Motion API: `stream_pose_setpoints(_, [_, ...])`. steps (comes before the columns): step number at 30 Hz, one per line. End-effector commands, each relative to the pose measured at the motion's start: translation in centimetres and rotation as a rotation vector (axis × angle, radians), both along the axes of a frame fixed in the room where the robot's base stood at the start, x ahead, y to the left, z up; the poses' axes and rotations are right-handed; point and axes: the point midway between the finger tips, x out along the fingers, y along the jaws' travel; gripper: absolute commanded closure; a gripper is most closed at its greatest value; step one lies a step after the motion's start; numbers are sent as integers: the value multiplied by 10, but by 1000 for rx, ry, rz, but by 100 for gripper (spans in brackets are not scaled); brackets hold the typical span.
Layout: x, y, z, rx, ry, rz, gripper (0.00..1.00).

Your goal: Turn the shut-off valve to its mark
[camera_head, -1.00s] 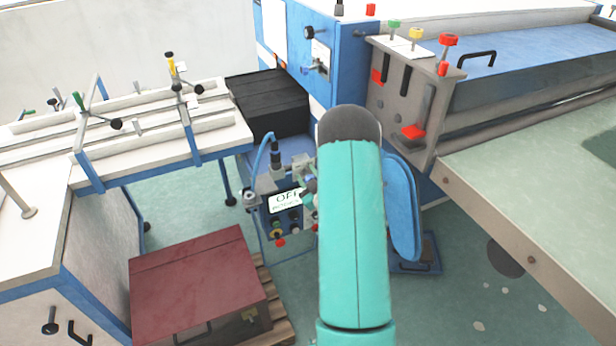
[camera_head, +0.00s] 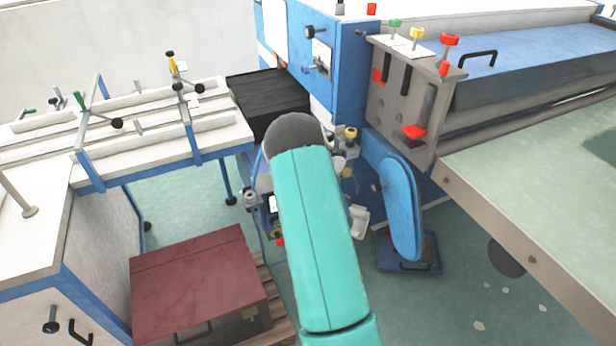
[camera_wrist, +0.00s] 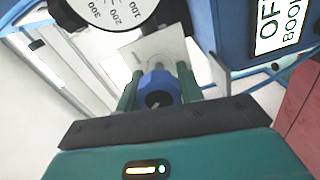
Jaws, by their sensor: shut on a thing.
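In the wrist view, my gripper (camera_wrist: 159,74) has its two green fingers on either side of a blue knob (camera_wrist: 160,88) with a dark centre. The fingers are shut on it. The knob appears to be the shut-off valve's handle. A pale plate (camera_wrist: 158,48) is behind the knob, but I cannot make out a mark on it. In the head view, my teal arm hides the gripper and the knob.
A round white dial (camera_wrist: 115,8) with numbers is close above the fingers in the wrist view. A display sign (camera_wrist: 280,25) is at right. In the head view, a blue padded lever (camera_head: 400,208) stands right of my arm and a dark red box (camera_head: 200,285) sits lower left.

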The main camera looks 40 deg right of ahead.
Motion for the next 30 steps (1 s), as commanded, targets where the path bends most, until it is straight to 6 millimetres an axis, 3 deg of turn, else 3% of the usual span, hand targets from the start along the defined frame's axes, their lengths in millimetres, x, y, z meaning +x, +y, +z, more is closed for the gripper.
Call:
stream_pose_setpoints(10, [-1,0,-1,-141,44,-2,86])
stream_pose_setpoints(26, [-2,-1,-1,-163,49,-3,85])
stream_pose_setpoints(27, [-2,-1,-1,-163,49,-3,55])
stream_pose_setpoints(30, [-1,-1,-1,-162,49,-3,41])
